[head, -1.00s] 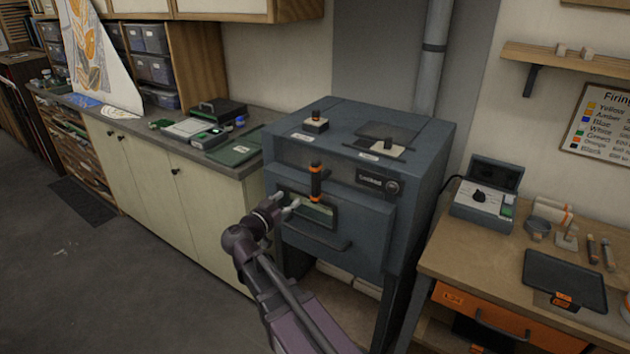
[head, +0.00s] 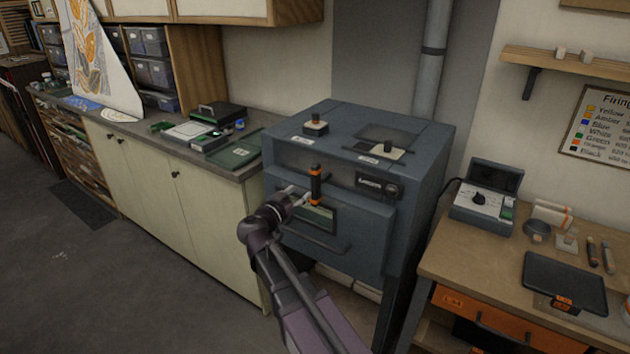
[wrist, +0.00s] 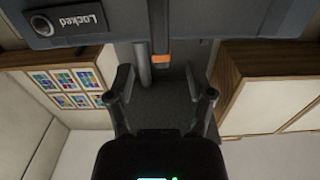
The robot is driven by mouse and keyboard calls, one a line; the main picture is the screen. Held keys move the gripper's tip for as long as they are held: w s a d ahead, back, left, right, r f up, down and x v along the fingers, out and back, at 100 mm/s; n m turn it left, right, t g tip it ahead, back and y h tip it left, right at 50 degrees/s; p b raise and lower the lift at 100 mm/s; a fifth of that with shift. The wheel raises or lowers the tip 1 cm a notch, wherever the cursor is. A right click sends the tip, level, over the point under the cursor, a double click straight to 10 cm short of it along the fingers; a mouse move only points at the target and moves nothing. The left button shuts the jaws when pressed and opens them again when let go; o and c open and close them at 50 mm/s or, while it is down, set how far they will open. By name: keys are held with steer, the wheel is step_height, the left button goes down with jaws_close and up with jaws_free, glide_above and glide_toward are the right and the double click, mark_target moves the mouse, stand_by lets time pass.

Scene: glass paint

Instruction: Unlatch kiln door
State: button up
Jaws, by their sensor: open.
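The grey-blue kiln (head: 415,130) stands on legs with its door (head: 360,225) shut. The latch is an upright dark lever with orange bands (head: 316,185) on the door front. A plate beside it (head: 380,186) reads "Locked" in the wrist view (wrist: 72,20). My gripper (head: 298,195) is open just left of the latch in the head view. In the wrist view the latch lever (wrist: 160,35) lies ahead, between the lines of my two spread fingers (wrist: 158,78). I cannot tell whether either finger touches it.
A bar handle (head: 315,238) crosses the lower door. A counter (head: 255,165) with trays stands left of the kiln. A wooden workbench (head: 450,260) with a control box (head: 483,200) stands at the right.

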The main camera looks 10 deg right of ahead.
mark_target(313, 182)
steer(key=shift+x, duration=4.4)
steer(key=shift+c, duration=0.2)
jaws_close()
